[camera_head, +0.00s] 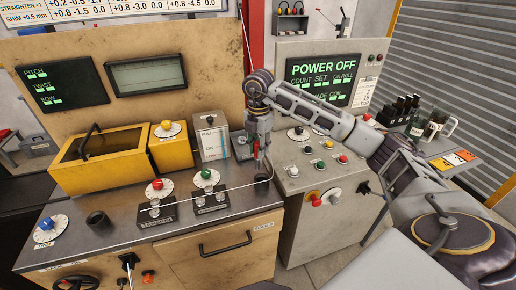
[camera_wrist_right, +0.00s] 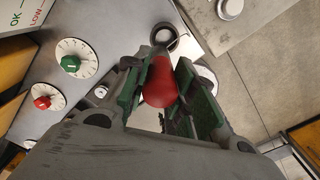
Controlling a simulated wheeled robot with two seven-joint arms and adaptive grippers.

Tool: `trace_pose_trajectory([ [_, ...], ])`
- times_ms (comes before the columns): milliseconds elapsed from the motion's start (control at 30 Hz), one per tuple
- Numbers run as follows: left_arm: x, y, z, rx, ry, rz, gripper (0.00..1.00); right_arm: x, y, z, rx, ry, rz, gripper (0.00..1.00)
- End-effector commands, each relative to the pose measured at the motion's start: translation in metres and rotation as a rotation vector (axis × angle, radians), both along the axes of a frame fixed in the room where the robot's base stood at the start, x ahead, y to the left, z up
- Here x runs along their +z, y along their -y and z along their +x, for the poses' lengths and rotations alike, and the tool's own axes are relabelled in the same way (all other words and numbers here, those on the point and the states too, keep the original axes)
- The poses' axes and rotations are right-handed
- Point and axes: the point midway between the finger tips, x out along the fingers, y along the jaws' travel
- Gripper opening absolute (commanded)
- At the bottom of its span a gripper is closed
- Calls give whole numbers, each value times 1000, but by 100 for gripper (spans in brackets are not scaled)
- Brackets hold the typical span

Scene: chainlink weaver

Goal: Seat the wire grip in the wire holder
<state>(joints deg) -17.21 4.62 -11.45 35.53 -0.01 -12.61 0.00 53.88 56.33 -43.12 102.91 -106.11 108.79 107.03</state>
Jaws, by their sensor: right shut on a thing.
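The wire grip (camera_wrist_right: 160,82), a red, rounded handle, is between the two green-padded fingers of my right gripper (camera_wrist_right: 158,95) in the right wrist view. In the head view my right gripper (camera_head: 261,152) points down over the bench's right end, and a bit of red shows at its fingers. My right gripper is shut on the wire grip. A dark round cup (camera_head: 262,183), perhaps the wire holder, stands at the bench edge below the gripper. A dark ring (camera_wrist_right: 165,37) shows just beyond the grip in the wrist view. My left gripper is out of view.
A thin wire (camera_head: 225,190) runs across the bench past two black blocks with knobs (camera_head: 157,213). A white box (camera_head: 212,138) and yellow boxes (camera_head: 98,160) stand behind. A grey control cabinet (camera_head: 318,200) is to the right.

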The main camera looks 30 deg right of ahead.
Motion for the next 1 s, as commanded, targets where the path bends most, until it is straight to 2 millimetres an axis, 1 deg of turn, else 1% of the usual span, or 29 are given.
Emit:
trace_pose_trajectory([
  [733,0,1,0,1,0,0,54,0,2,3,176,2,1,0],
  [1000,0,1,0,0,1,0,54,0,2,3,202,2,1,0],
])
